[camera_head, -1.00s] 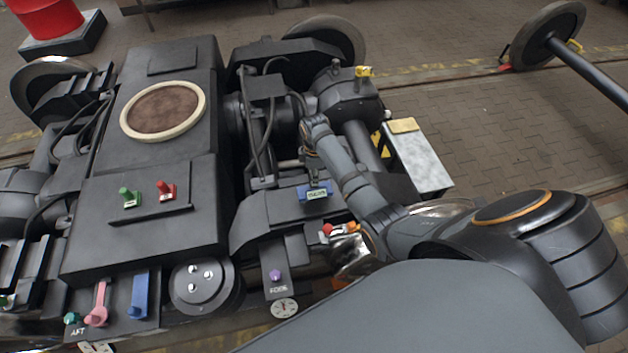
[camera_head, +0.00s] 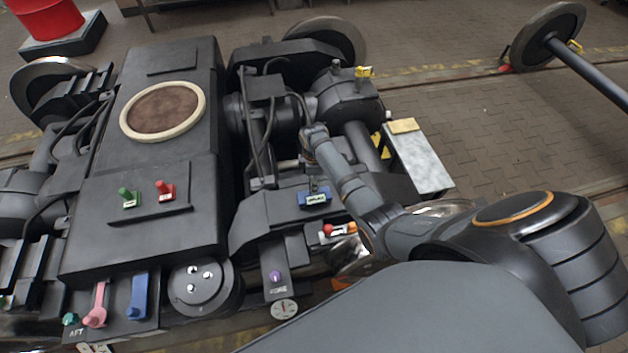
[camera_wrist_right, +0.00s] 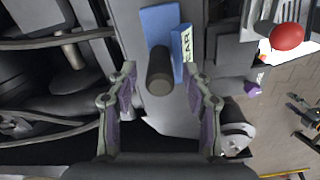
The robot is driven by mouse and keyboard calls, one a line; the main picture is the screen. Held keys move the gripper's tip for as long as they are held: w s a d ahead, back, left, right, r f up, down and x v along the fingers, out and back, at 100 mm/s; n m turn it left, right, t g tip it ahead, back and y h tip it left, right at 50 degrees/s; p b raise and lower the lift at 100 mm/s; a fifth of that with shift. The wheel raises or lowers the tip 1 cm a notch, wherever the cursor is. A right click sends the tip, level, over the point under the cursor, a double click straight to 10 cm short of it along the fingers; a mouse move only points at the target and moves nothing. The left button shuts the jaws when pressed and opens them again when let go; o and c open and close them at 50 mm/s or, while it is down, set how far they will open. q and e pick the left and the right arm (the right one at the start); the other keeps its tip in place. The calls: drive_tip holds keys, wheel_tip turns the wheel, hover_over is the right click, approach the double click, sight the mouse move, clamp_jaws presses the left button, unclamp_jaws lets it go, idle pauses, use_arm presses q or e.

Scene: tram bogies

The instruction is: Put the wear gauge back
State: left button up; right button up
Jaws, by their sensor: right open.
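A blue block with a white label ending in "EAR" (camera_wrist_right: 183,50) shows in the right wrist view; the label's start is hidden. The same blue block (camera_head: 315,198) sits on the bogie frame in the head view. A dark round-ended cylinder (camera_wrist_right: 160,78) stands in front of the blue block, seen nearly end-on; I cannot tell surely whether it is the wear gauge's handle. My right gripper (camera_wrist_right: 160,72) is open, with one fingertip on each side of the cylinder and visible gaps to it. In the head view its fingers are small and hard to make out. My left gripper is out of view.
Hoses and dark castings (camera_head: 262,120) lie left of my right arm. A red ball (camera_wrist_right: 287,37) shows right in the wrist view. A pale box (camera_head: 420,160) stands right of the arm.

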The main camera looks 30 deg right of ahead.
drive_tip(key=shift+r, duration=0.15)
drive_tip(key=shift+r, duration=0.4)
wheel_tip(320, 180, up, 11)
drive_tip(key=shift+p, duration=0.4)
